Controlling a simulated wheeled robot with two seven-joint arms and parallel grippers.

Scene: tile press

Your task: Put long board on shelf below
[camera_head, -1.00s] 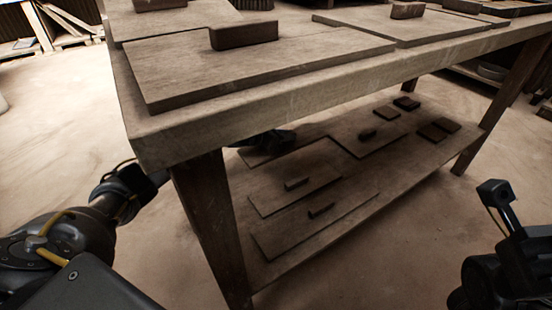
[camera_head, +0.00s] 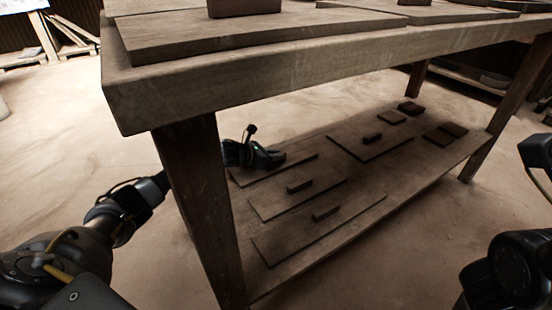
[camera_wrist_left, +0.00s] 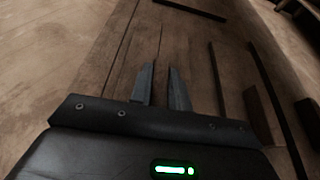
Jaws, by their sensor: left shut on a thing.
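A long, thin wooden board (camera_head: 300,166) lies on the shelf below (camera_head: 405,195), at its back left. My left gripper (camera_head: 280,158) reaches past the table's front-left leg and is low over this board. The left wrist view shows its fingers (camera_wrist_left: 163,76) close together above the brown wood. It is shut on what seems to be the board's small handle, which the fingers hide. My right gripper (camera_head: 536,155) is cut off at the right edge, away from the table; its fingers do not show clearly.
Other boards with handles lie on the shelf: one at front (camera_head: 300,236), one in the middle (camera_head: 275,205) and one farther back (camera_head: 350,143). Small dark blocks (camera_head: 445,133) lie on the right. The thick table top (camera_head: 300,70) overhangs the shelf; its front-left leg (camera_head: 205,215) stands beside my left arm.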

